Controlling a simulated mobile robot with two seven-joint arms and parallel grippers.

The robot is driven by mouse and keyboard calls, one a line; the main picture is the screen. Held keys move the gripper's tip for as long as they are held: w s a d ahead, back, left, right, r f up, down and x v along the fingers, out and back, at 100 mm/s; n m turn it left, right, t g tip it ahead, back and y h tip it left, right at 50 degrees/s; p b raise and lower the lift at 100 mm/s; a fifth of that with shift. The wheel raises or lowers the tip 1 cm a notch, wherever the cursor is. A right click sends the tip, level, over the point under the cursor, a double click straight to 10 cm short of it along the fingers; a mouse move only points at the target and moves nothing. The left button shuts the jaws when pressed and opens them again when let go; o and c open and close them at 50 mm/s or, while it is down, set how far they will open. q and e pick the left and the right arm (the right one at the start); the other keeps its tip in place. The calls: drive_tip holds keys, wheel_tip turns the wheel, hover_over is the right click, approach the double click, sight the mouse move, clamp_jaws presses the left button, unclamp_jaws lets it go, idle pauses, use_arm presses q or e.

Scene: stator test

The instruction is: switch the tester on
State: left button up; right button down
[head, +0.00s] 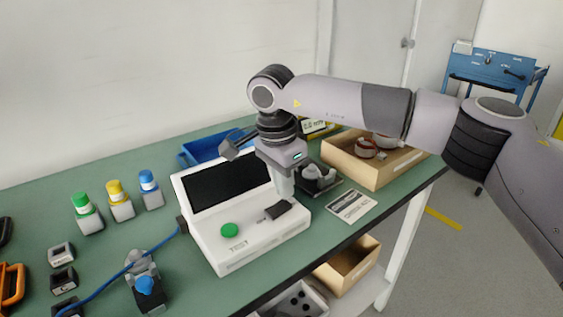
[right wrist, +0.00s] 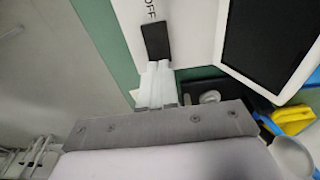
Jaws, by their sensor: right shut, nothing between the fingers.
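The tester is a white box (head: 262,240) with a dark sloped screen (head: 225,182), a round green button (head: 229,230) marked TEST and a black switch (head: 277,210) at its right front. In the right wrist view the black switch (right wrist: 155,40) lies just beyond my fingertips, with the word OFF beside it. The screen (right wrist: 265,35) is dark there too. My right gripper (head: 287,197) is shut and empty, pointing down at the tester's right side, close to the switch. Its pale fingers (right wrist: 155,80) show together; contact with the switch cannot be told. My left gripper is not in view.
A wooden box (head: 375,172) with reddish-brown parts stands at the back right. A printed card (head: 352,205) and a dark fixture (head: 318,178) lie right of the tester. Green, yellow (head: 119,200) and blue bottles stand left. A blue cable (head: 110,280) runs from the tester's left.

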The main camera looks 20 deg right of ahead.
drive_tip(key=shift+d+f, duration=0.15)
drive_tip(key=shift+f, duration=0.7)
drive_tip(key=shift+d+f+y, duration=0.1)
drive_tip(key=shift+f+y, duration=0.25)
drive_tip(key=shift+y, duration=0.05)
drive_tip(key=shift+s+a+r, duration=0.1)
drive_tip(key=shift+a+r, duration=0.05)
drive_tip(key=shift+a, duration=0.25)
drive_tip(key=shift+s+a+r, duration=0.1)
drive_tip(key=shift+a, duration=0.3)
drive_tip(key=shift+r, duration=0.1)
